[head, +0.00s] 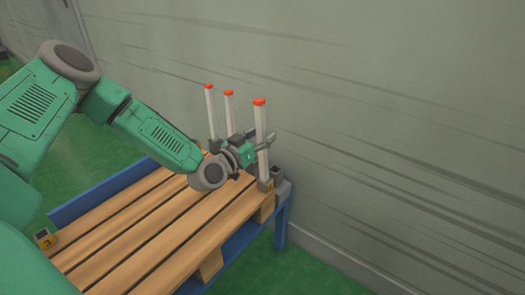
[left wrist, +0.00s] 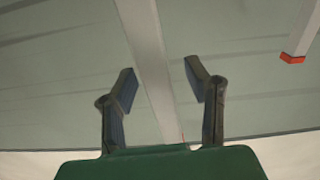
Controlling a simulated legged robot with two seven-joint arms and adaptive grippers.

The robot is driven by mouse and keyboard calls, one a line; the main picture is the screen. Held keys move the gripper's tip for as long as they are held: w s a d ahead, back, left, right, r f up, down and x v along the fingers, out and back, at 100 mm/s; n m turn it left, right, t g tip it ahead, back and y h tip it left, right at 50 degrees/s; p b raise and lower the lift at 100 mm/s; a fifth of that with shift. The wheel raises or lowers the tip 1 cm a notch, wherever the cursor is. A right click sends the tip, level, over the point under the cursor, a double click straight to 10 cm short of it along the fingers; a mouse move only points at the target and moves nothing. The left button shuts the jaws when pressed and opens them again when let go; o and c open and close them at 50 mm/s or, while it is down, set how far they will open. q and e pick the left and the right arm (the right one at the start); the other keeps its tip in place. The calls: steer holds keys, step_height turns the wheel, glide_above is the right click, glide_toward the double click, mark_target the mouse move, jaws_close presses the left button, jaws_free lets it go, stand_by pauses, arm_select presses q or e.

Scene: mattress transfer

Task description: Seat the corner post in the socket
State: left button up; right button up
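A pale corner post (head: 262,130) with an orange-red top stands upright at the right corner of the wooden slatted platform. Its grey foot (head: 265,185) is beside a grey corner socket (head: 279,174) with a dark opening; I cannot tell whether any of the post is inside it. My left gripper (head: 265,143) is at the post around mid-height. In the left wrist view the post (left wrist: 148,65) runs between the two spread fingers of the gripper (left wrist: 161,82), with a clear gap to the right finger. My right gripper is not in view.
Two more orange-topped posts (head: 211,115) (head: 229,112) stand behind. The slatted platform (head: 150,225) rests on a blue frame (head: 110,190) and is bare. A grey wall (head: 400,110) stands close behind.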

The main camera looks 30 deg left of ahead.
arm_select(q)
jaws_close()
steer(key=shift+r, duration=0.1)
step_height(320, 180, up, 27)
steer(key=p, duration=0.9)
glide_above(259, 103)
steer(key=w, duration=0.1)
step_height(259, 103, down, 16)
steer(key=d+m+b, duration=0.1)
steer(key=b, duration=0.3)
steer(key=shift+w+h, duration=0.3)
steer(key=shift+d, duration=0.15)
